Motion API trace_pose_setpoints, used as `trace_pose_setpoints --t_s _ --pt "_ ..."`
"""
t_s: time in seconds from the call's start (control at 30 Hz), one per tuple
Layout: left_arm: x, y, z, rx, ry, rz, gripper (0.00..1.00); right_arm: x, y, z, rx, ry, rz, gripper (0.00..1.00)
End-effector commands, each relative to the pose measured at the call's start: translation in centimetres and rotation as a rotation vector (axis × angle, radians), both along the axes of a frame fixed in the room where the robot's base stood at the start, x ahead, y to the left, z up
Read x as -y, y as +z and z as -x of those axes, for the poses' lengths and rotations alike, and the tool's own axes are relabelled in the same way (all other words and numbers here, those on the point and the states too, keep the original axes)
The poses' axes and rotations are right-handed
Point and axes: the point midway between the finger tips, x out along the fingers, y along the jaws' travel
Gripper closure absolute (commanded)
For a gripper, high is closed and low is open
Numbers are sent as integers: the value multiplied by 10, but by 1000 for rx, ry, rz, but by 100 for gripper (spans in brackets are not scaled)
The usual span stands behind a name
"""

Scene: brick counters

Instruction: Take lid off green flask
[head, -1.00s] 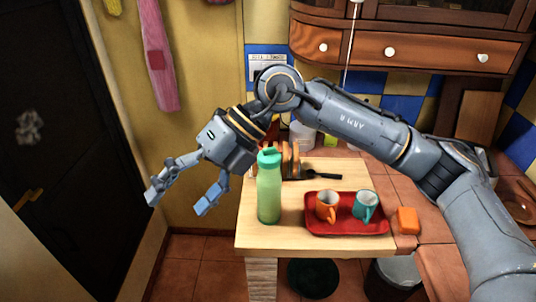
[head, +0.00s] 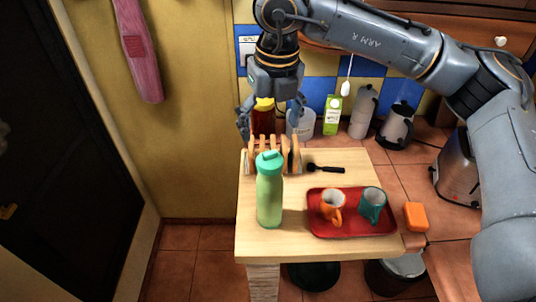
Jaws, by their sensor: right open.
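The green flask (head: 269,198) stands upright near the left front of the wooden counter top. Its teal lid (head: 269,161) is on top. My right gripper (head: 272,132) hangs fingers down, open and empty, above and behind the flask. Its fingers are spread to either side of the toast rack and the bottle behind it in the picture, and they are apart from the lid. My left gripper is not in view.
A toast rack (head: 290,158) with slices stands right behind the flask. A red tray (head: 322,226) holds an orange mug (head: 333,206) and a teal mug (head: 372,204). A black utensil (head: 326,169) and an orange block (head: 415,216) lie nearby. A yellow-capped bottle (head: 263,119) stands farther back.

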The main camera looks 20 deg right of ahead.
Motion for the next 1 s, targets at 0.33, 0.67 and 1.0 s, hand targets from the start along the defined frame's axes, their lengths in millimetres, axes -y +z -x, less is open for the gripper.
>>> trace_pose_setpoints --t_s 0.33,0.67,1.0 --pt "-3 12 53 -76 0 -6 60 -1 -50 -8 -1 0 -1 18" --pt "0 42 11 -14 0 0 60 6 -86 -15 -5 1 0 18" --pt "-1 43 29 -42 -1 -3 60 5 -104 -18 0 0 -2 18"
